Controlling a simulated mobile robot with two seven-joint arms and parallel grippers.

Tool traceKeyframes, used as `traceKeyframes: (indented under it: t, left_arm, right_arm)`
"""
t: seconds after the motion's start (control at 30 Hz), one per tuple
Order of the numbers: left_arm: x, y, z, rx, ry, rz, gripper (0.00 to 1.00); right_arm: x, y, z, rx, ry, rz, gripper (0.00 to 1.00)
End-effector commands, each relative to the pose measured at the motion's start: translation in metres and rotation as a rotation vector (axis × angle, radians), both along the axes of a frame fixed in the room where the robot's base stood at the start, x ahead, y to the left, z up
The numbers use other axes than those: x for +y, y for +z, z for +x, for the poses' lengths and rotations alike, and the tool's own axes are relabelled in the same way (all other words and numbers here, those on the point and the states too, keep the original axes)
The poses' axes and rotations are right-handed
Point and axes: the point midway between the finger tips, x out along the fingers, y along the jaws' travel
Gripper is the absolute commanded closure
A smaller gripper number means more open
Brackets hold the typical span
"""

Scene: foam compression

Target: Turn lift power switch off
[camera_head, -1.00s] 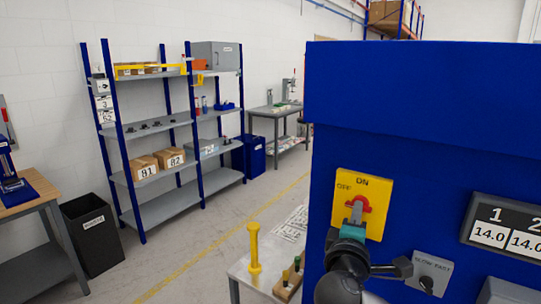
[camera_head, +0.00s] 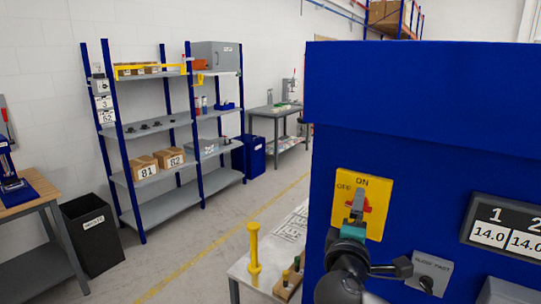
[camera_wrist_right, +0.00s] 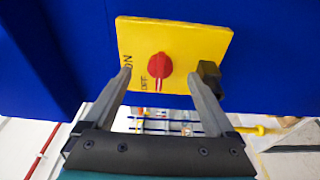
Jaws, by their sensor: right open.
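The lift power switch is a red knob (camera_head: 368,206) on a yellow plate (camera_head: 376,190) marked ON and OFF, on the front of a blue machine housing (camera_head: 440,110). In the right wrist view the red knob (camera_wrist_right: 159,67) sits between and beyond my open fingertips, in front of the yellow plate (camera_wrist_right: 190,40). My right gripper (camera_head: 357,203) is in front of the plate and hides part of the knob in the head view. Its two fingers (camera_wrist_right: 160,82) are apart, one on each side of the knob. I cannot tell whether they touch it. My left gripper is not in view.
A slow/fast selector (camera_head: 428,283) is close below right of the plate. A display panel (camera_head: 505,225) is further right. A table with a yellow upright part (camera_head: 254,250) stands left of the housing. Shelving (camera_head: 165,150) and a bin (camera_head: 92,235) are farther back left.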

Motion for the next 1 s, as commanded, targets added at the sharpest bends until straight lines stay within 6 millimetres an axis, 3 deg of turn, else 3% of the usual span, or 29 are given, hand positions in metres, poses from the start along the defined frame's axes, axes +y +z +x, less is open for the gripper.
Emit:
traceKeyframes:
  t: [0.33, 1.0]
  left_arm:
    - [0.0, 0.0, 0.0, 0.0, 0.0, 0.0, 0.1]
    - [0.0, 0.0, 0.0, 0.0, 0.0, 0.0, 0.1]
  right_arm:
    - [0.003, 0.0, -0.003, 0.0, 0.002, 0.001, 0.1]
    - [0.033, -0.001, -0.047, 0.001, 0.003, 0.003, 0.1]
